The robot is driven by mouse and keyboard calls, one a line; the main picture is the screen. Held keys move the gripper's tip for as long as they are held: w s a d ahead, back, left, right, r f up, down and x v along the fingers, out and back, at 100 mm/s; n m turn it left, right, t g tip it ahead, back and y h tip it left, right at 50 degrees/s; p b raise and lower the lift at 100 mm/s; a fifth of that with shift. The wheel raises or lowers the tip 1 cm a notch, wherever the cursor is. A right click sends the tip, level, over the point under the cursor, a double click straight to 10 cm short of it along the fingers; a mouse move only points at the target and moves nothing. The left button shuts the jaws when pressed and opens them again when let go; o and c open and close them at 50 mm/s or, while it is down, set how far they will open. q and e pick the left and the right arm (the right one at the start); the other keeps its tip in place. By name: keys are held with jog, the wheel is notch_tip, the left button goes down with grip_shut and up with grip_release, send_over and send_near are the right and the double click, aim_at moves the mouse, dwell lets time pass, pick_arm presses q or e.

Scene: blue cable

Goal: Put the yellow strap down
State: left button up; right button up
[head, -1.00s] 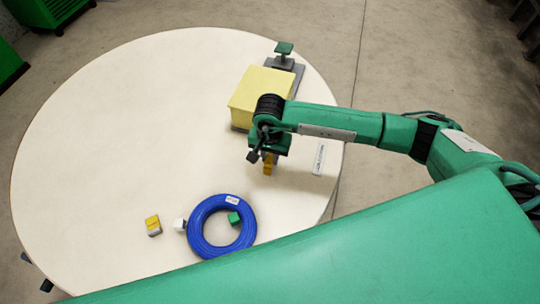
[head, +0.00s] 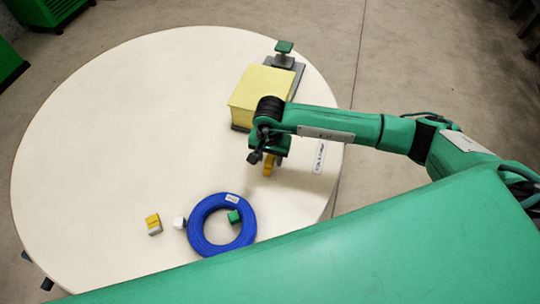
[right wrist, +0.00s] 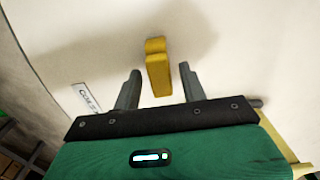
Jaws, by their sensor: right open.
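The yellow strap (head: 268,166) is a small yellow piece at the right part of the round white table, just below my right gripper (head: 266,159) in the head view. In the right wrist view the strap (right wrist: 158,75) stands between the two dark fingers of my right gripper (right wrist: 159,69). The fingers are open, with a visible gap on each side of the strap. I cannot tell whether the strap's underside rests on the table. My left gripper is not in view.
A blue cable coil (head: 196,232) lies at the near edge, with a green block (head: 234,216) inside its ring. A white block (head: 179,222) and a yellow-grey block (head: 153,224) are left of it. A yellow box (head: 262,90) stands behind my gripper. A label (head: 319,157) lies right. The table's left is clear.

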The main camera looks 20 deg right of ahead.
aim_at(270, 157)
notch_tip(270, 157, up, 5)
jog(key=shift+w+f+b, duration=0.1)
jog(key=shift+f+b, duration=0.05)
jog(key=shift+b, duration=0.65)
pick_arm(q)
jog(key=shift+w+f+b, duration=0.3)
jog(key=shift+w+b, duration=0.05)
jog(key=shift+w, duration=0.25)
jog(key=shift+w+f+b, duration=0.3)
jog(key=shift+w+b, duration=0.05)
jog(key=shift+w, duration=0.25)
pick_arm(e)
notch_tip(270, 157, up, 8)
jog(key=shift+f, duration=0.25)
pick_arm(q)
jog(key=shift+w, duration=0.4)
